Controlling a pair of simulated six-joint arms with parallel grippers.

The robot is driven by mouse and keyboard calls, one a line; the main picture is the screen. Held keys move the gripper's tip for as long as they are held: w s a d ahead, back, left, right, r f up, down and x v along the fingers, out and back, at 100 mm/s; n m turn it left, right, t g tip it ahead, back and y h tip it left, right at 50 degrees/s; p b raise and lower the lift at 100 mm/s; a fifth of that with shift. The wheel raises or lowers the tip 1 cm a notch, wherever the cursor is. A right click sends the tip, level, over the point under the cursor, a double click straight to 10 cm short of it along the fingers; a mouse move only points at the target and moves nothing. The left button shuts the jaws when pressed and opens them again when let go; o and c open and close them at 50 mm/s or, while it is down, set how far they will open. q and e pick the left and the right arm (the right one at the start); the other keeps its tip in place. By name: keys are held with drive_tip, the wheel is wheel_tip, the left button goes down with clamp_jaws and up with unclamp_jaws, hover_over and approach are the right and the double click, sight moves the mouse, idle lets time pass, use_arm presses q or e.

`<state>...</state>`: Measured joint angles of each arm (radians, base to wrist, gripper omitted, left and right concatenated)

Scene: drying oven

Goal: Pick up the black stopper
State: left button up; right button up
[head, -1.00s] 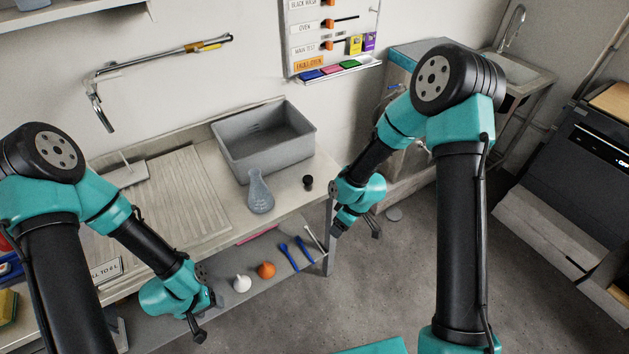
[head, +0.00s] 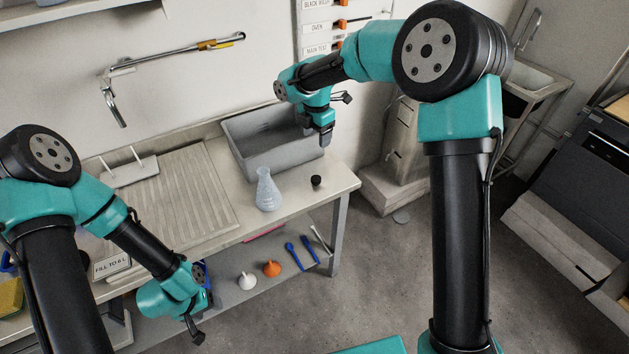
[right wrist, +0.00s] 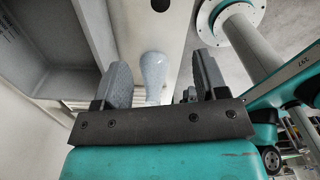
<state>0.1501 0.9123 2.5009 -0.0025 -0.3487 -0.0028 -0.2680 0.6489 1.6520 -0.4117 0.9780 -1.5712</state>
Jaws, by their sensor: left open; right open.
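The small black stopper (head: 316,180) stands on the worktop near its right end, just right of the pale blue glass flask (head: 267,190). My right gripper (head: 336,119) is open and empty, raised in front of the grey basin's right end, above and apart from the stopper. My left gripper (head: 204,318) is open and empty, low in front of the worktop at the left.
The grey basin (head: 252,148) stands behind the flask and stopper. A ribbed draining board (head: 185,190) lies to the left. A lower shelf holds a white funnel (head: 247,281), an orange funnel (head: 271,268) and blue tools (head: 300,254). Worktop around the stopper is clear.

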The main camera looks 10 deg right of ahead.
hover_over(316, 178)
wheel_tip(316, 178, down, 12)
drive_tip(key=shift+f, duration=0.15)
idle(0.3)
drive_tip(key=shift+f, duration=0.1)
drive_tip(key=shift+s+a+f, duration=0.1)
drive_tip(key=shift+f, duration=2.4)
drive_tip(key=c, duration=1)
